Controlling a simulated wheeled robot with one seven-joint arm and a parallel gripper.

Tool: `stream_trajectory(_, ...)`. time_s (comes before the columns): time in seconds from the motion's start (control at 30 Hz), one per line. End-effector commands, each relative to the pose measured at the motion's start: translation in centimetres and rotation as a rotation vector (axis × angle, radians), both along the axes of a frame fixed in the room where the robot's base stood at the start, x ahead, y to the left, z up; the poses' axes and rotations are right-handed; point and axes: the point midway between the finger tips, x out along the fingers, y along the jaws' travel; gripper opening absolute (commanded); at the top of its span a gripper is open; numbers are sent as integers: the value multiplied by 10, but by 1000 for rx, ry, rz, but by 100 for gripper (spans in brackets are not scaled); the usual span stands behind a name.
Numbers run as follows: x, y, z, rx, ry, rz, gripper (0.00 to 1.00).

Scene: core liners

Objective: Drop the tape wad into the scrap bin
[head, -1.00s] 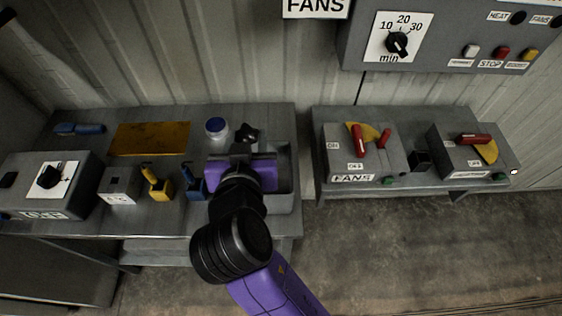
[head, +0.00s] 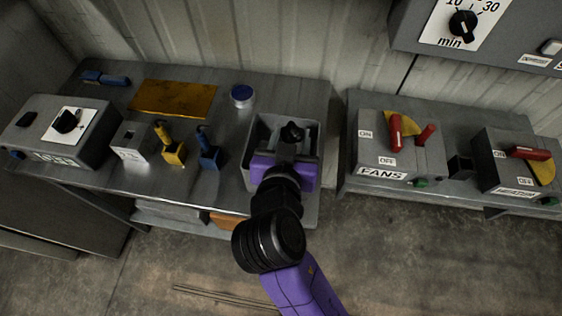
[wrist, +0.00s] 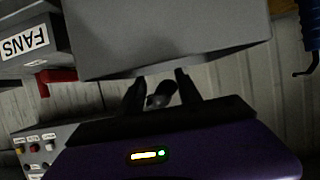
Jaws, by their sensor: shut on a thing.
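The tape wad (head: 292,132) is a small dark lump at the tip of my gripper (head: 288,148). In the wrist view the wad (wrist: 161,95) sits between the two black fingers of my gripper (wrist: 159,84), which are shut on it. The scrap bin (head: 254,138) is a grey open-topped box at the right end of the left bench. In the head view the wad appears over the bin's opening. My purple gripper body covers the bin's near part. A grey box wall, likely the bin (wrist: 170,40), fills the top of the wrist view.
Blue (head: 208,155) and yellow (head: 172,150) handled tools, a yellow plate (head: 174,98) and a dial box (head: 65,130) are farther left. The FANS switch box (head: 385,150) is on the right bench.

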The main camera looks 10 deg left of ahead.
Motion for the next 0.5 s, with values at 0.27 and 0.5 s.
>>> stream_trajectory(0.27, 0, 0, -2, 0, 0, 0, 3)
stream_trajectory(0.5, 0, 0, -2, 0, 0, 0, 66)
